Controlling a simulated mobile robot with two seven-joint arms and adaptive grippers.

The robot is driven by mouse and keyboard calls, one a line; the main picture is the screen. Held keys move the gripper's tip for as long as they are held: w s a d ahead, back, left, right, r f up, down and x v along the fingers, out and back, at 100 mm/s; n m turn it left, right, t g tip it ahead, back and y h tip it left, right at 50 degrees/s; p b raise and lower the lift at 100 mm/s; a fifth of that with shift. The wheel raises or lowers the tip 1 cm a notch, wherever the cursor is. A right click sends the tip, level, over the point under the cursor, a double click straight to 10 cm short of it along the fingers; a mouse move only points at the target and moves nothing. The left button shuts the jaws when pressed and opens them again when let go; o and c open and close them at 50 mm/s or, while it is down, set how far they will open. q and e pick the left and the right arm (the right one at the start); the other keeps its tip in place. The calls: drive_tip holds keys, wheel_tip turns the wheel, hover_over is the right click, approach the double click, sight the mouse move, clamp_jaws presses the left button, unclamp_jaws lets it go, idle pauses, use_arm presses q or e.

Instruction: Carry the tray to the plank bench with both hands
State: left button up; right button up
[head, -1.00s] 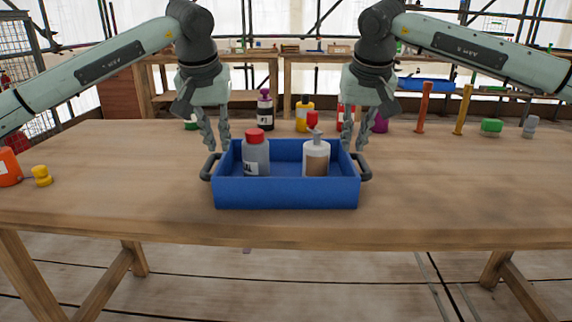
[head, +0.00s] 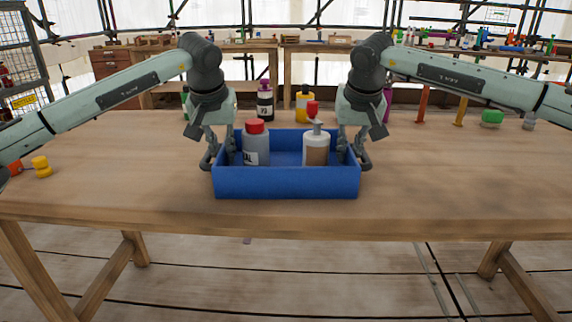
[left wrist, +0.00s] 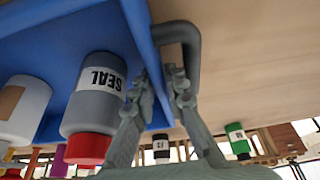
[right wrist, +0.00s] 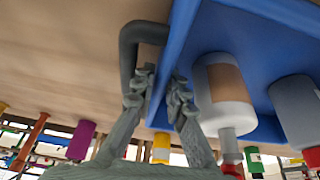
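The blue tray (head: 287,183) stands on the wooden table, with a dark handle at each end. It holds a grey bottle with a red cap (head: 256,150) and a white and brown pump bottle (head: 316,150). My left gripper (left wrist: 160,88) is open, with its fingers on either side of the tray's end wall near the left handle (left wrist: 186,40). My right gripper (right wrist: 160,88) is open in the same way near the right handle (right wrist: 130,55). A gap shows between the fingers in both wrist views. The plank bench cannot be told for certain among the benches behind.
A dark bottle (head: 265,101) and a yellow bottle (head: 303,104) stand behind the tray. A yellow piece (head: 41,167) lies at the far left, a green one (head: 491,118) at the right. Benches (head: 440,50) stand farther back. The tabletop beside the tray is mostly clear.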

use_arm(q)
drive_tip(key=shift+w+f, duration=0.1)
drive_tip(key=shift+f, duration=0.15)
use_arm(e)
drive_tip(key=shift+w+f, duration=0.1)
drive_tip(key=shift+f, duration=0.15)
use_arm(q)
clamp_jaws()
use_arm(e)
clamp_jaws()
use_arm(q)
drive_tip(key=shift+r, duration=0.25)
use_arm(e)
drive_tip(key=shift+r, duration=0.25)
